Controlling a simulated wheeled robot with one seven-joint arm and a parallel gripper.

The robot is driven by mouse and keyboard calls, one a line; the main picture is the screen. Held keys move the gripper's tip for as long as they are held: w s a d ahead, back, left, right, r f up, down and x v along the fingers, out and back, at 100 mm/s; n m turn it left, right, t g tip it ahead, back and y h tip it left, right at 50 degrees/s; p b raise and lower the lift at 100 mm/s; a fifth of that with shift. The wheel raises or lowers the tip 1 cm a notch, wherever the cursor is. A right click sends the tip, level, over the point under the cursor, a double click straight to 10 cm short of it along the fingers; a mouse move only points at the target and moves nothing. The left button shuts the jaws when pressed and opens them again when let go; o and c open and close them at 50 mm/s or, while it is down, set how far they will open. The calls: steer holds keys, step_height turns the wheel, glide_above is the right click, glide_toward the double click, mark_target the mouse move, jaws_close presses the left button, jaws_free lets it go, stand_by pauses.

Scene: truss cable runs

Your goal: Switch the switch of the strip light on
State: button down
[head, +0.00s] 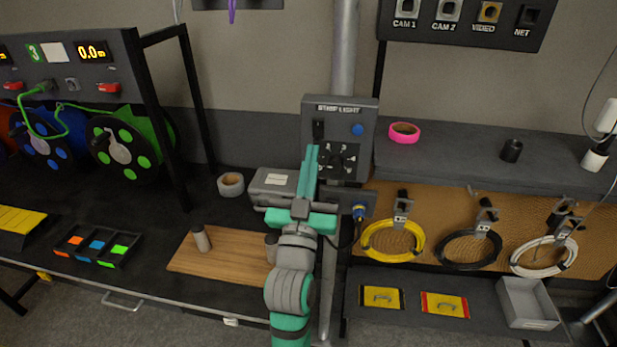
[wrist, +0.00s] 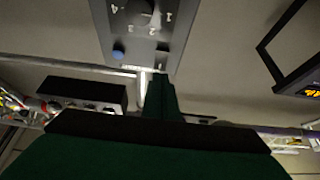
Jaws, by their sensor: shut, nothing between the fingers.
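The grey STRIP LIGHT box (head: 367,108) is on the upright pole. It has a dark switch (head: 318,130) at upper left, a blue button (head: 358,130) at upper right and a rotary dial (head: 338,160) below. The switch's position is too small to tell. My gripper (head: 311,150) has its teal fingers shut and empty, pointing up in front of the box's left part, just below the switch; contact cannot be told. In the wrist view the box (wrist: 175,25) appears upside down beyond the fingertips (wrist: 161,78), with its blue button (wrist: 118,52) at left.
A shelf (head: 450,150) with a pink tape roll (head: 404,132) and a black cup (head: 511,150) is to the right. Cable coils (head: 392,241) hang below it. A bench with a wooden board (head: 225,258) and cable reels (head: 122,148) is at left. A black socket panel (head: 465,38) is above right.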

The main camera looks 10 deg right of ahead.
mark_target(318, 122)
steer(key=shift+x, duration=2.9)
steer(key=shift+w+r, duration=0.15)
steer(key=shift+r, duration=0.1)
steer(key=shift+f, duration=0.1)
steer(key=s+a+f, duration=0.1)
steer(key=s+a, duration=0.1)
steer(key=s, duration=0.4)
steer(key=s+a, duration=0.1)
steer(key=s, duration=0.6)
steer(key=shift+a+f, duration=0.35)
steer(key=shift+f, duration=0.05)
